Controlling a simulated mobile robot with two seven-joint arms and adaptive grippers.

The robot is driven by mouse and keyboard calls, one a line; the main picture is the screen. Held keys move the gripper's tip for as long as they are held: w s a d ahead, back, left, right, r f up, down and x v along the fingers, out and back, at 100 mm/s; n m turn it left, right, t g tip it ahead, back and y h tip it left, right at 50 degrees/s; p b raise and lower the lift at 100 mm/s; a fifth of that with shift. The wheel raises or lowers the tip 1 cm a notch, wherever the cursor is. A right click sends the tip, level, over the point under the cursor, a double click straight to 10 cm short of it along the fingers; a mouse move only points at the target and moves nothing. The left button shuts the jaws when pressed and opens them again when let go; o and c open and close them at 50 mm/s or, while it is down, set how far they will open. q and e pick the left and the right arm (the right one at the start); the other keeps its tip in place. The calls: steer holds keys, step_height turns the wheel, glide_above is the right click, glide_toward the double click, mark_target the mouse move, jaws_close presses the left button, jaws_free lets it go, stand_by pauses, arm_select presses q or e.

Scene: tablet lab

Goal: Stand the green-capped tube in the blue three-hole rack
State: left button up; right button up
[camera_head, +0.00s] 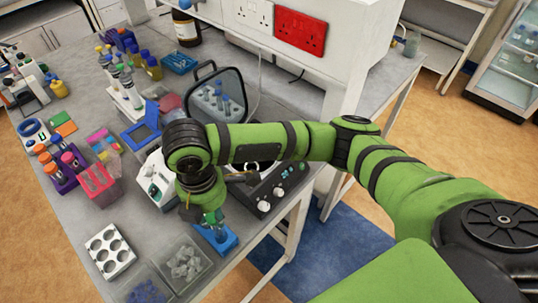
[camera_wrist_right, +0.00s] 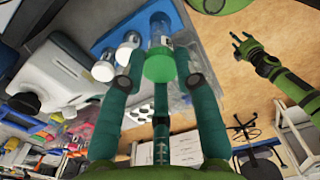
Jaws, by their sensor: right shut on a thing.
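The green-capped tube (camera_wrist_right: 160,50) is clear, with a bright green cap. In the right wrist view it is between the fingers of my right gripper (camera_wrist_right: 160,62), which is shut on it near the cap. The blue rack (camera_head: 229,244) is at the front edge of the bench, just below my right gripper (camera_head: 208,218) in the head view. The rack (camera_wrist_right: 108,38) also shows beside the tube, with two pale-capped tubes (camera_wrist_right: 104,66) standing in it. The tube's lower end is at the rack; I cannot tell whether it is inside a hole. My left gripper (camera_wrist_right: 242,44) hangs away from the bench, fingers apart and empty.
A clear bin of whitish pieces (camera_head: 183,262) and a white plate with round wells (camera_head: 109,250) are left of the rack. A dark device with knobs (camera_head: 270,192) stands close behind it on the right. Pink and purple racks (camera_head: 97,182) are further left.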

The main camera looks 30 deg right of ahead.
steer(key=shift+f, duration=0.55)
steer(key=shift+f, duration=0.15)
steer(key=shift+f, duration=0.35)
steer(key=shift+f, duration=0.1)
steer(key=shift+f, duration=0.65)
steer(key=shift+f, duration=0.2)
stand_by(0.4)
steer(key=shift+f, duration=0.35)
steer(key=shift+f, duration=0.5)
steer(key=shift+f+b, duration=0.3)
